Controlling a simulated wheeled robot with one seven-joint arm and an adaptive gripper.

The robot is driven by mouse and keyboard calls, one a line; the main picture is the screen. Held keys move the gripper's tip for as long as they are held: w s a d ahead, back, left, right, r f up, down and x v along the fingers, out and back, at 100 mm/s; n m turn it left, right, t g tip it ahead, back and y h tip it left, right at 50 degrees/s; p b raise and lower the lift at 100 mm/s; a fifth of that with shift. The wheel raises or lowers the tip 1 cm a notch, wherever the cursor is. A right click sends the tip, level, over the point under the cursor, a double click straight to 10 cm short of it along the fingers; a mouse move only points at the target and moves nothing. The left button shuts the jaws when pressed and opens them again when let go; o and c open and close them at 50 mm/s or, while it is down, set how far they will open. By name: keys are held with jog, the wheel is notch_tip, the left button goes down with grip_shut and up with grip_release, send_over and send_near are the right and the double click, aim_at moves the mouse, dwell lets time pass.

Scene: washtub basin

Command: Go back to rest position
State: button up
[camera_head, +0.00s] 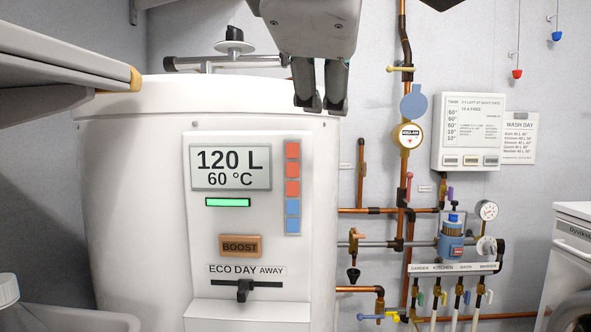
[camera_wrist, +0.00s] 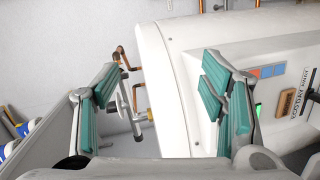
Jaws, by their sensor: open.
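My gripper (camera_head: 323,105) hangs in front of the upper right edge of the white water tank, its fingers pointing down. It also shows in the wrist view (camera_wrist: 160,85), where the teal-padded fingers stand wide apart with nothing held between them. The tank (camera_head: 130,190) fills the left middle of the head view. Its panel has a display (camera_head: 231,167) reading 120 L and 60 °C, a lit green bar (camera_head: 228,202), a BOOST button (camera_head: 240,246) and a black slider (camera_head: 243,290) below DAY. In the wrist view the tank (camera_wrist: 175,80) lies behind the fingers.
A grey shelf (camera_head: 55,70) juts in at the upper left. A black-knobbed pipe valve (camera_head: 234,40) stands at the tank's top. Copper pipes, a round gauge (camera_head: 487,210) and several coloured taps line the wall at right. A control box (camera_head: 468,131) hangs above them.

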jog(key=s+d+f+m+g+h, duration=0.1)
jog(key=s+d+f+m+g, duration=0.25)
jog(key=d+f, duration=0.6)
jog(key=s+d+f+m+g+h, duration=0.15)
jog(key=d+f+m+g, duration=0.4)
jog(key=f, duration=0.75)
jog(key=s+f+m+g+y, duration=0.5)
jog(key=s+f+m+g, duration=0.1)
jog(key=s+f, duration=0.9)
notch_tip(320, 180, up, 35)
jog(key=t+p, duration=0.3)
jog(key=p, duration=3.1)
jog(key=shift+w+d+r+n+t+p, duration=0.2)
jog(key=shift+w+d+n+t+p, duration=0.1)
jog(key=shift+d, duration=0.15)
jog(key=shift+y, duration=0.25)
